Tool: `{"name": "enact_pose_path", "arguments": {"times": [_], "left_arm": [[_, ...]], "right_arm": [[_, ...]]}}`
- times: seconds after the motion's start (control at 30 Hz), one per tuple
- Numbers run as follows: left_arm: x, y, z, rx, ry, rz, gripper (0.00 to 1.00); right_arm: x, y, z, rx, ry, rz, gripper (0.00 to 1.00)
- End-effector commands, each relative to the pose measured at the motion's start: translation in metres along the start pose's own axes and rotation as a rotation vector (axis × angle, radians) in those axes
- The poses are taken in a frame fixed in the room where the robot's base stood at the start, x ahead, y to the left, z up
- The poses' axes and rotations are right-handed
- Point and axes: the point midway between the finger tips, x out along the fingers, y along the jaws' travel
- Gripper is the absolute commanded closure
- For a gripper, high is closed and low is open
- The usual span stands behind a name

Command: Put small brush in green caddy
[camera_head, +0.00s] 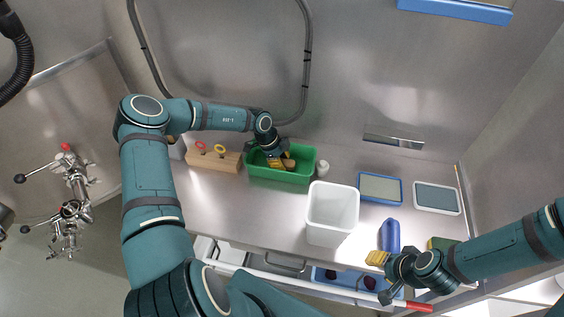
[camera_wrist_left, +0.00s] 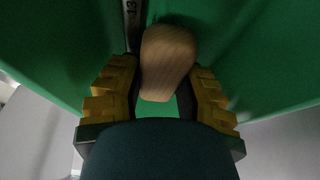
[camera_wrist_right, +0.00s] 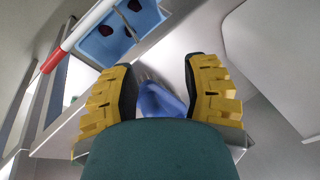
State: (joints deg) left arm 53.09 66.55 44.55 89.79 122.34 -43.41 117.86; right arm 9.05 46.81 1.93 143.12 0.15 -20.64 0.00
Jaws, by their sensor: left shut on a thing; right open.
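The green caddy (camera_head: 297,178) stands on the steel counter near the back wall. My left gripper (camera_head: 276,162) is at the caddy, reaching down into its opening, with its yellow fingers inside the rim. It is shut on the small brush, whose light wooden part (camera_wrist_left: 168,62) shows between the fingers in the left wrist view, against green walls. In the head view a tan piece of the brush (camera_head: 289,163) shows beside the fingers. The bristles are hidden. My right gripper (camera_head: 381,277) is open and empty at the counter's front right.
A wooden block (camera_head: 214,161) with red and yellow rings stands left of the caddy, a small white bottle (camera_head: 323,168) right of it. A white bin (camera_head: 332,212), a blue-rimmed tray (camera_head: 380,188), a grey-white tray (camera_head: 437,198) and a blue object (camera_head: 389,236) lie further right.

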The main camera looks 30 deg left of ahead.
Motion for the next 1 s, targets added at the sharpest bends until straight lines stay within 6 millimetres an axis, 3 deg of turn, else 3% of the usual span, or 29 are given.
{"name": "enact_pose_path", "arguments": {"times": [0.1,0.13,0.17,0.57,1.0], "left_arm": [[0.001,0.0,0.0,0.0,0.0,0.0,1.0],[0.001,0.0,0.0,0.0,0.0,0.0,0.51],[0.001,0.0,0.0,0.0,0.0,0.0,0.41],[-0.007,-0.001,0.0,0.0,-0.001,-0.002,0.39],[-0.089,0.0,0.0,-0.001,-0.002,-0.002,0.39]], "right_arm": [[-0.001,0.0,0.0,0.0,0.0,0.0,0.53],[0.0,0.0,0.0,0.0,0.0,0.0,0.53],[0.0,0.0,0.0,0.0,0.0,0.0,0.53],[-0.001,0.0,0.0,0.0,0.0,0.0,0.53],[-0.006,-0.003,-0.001,-0.001,-0.001,0.0,0.53]]}}
